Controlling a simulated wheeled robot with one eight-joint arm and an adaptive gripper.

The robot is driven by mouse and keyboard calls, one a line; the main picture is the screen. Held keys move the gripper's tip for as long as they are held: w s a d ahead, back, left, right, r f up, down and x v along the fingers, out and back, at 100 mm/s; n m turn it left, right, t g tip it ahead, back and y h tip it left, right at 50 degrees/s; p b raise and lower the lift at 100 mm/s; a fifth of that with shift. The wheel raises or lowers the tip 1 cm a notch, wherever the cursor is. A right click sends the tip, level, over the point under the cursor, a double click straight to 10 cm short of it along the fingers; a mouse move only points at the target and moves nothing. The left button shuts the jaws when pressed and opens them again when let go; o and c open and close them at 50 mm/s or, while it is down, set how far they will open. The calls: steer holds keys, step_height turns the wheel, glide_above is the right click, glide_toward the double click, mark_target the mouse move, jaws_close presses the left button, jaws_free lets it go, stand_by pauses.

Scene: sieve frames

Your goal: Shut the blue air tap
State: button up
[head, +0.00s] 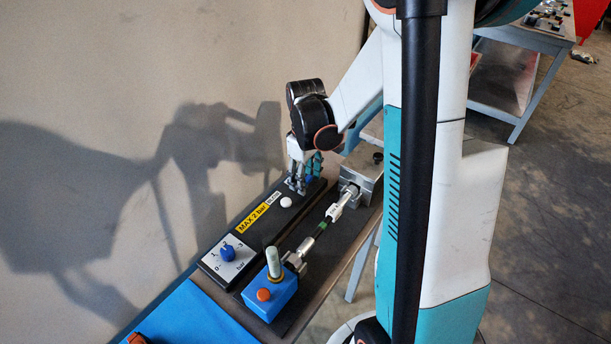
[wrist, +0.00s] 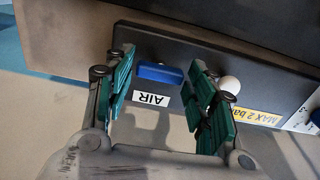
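The blue air tap (wrist: 158,73) shows in the wrist view as a short blue handle on a dark panel, beside a white label reading AIR (wrist: 151,99). Its long side runs left to right across the picture. My gripper (wrist: 162,62) is open, with one green-padded finger to the left of the handle and one to the right. A small gap shows on each side, and nothing is held. In the head view my gripper (head: 303,184) is low over the panel's far end and mostly hides the tap.
A white ball-shaped knob (wrist: 230,85) sits close to the right finger. A yellow MAX 2 bar label (head: 258,218) and a blue dial knob (head: 228,252) lie along the panel. A blue box with an orange button (head: 264,294) and a metal cylinder (head: 335,207) stand beside it. The wall is close.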

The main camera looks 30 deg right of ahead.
steer(key=shift+r, duration=0.15)
step_height(320, 180, up, 12)
stand_by(0.7)
stand_by(0.5)
